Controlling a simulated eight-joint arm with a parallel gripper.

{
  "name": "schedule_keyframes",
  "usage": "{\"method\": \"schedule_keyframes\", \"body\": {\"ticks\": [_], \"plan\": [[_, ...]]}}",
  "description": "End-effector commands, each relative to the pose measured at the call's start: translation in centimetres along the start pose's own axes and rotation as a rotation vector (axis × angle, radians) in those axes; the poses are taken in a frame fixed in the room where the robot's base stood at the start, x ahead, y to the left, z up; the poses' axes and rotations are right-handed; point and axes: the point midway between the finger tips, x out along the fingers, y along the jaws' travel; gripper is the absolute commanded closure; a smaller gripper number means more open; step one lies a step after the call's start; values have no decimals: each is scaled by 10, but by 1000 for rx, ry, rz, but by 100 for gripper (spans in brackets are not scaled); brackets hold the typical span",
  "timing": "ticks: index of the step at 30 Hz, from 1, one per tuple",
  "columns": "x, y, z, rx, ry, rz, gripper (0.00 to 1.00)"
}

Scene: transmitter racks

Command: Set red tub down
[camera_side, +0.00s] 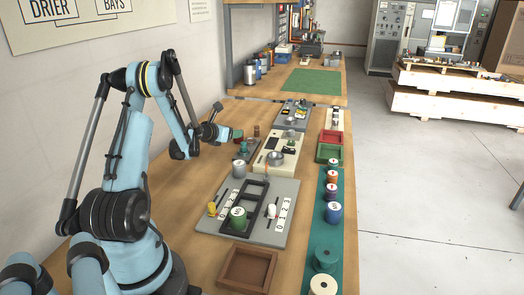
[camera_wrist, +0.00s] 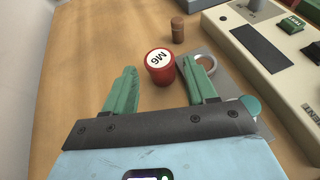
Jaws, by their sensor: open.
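The red tub (camera_wrist: 162,72) has a white lid marked M6. In the wrist view it stands upright on the wooden bench, between the tips of my gripper's two green fingers. My gripper (camera_wrist: 158,78) is open, with a visible gap between the tub and the left finger; the right finger is close to the tub, and I cannot tell if they touch. In the side view my gripper (camera_side: 240,139) is low over the bench, left of the cream instrument. I cannot make out the red tub there.
A brown cork-like cylinder (camera_wrist: 178,30) stands just beyond the tub. Bare bench lies to the left. A grey plate with a black frame (camera_side: 290,185) is nearer the side camera.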

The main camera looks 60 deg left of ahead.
Motion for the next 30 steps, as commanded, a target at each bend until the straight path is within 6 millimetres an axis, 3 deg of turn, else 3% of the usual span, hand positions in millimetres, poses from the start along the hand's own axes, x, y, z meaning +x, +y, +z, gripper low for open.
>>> {"method": "schedule_keyframes", "body": {"ticks": [13, 23, 30], "plan": [[47, 1, -3, 2, 0, -2, 44], [52, 2, -3, 1, 0, 0, 44], [52, 2, -3, 1, 0, -1, 80]]}}
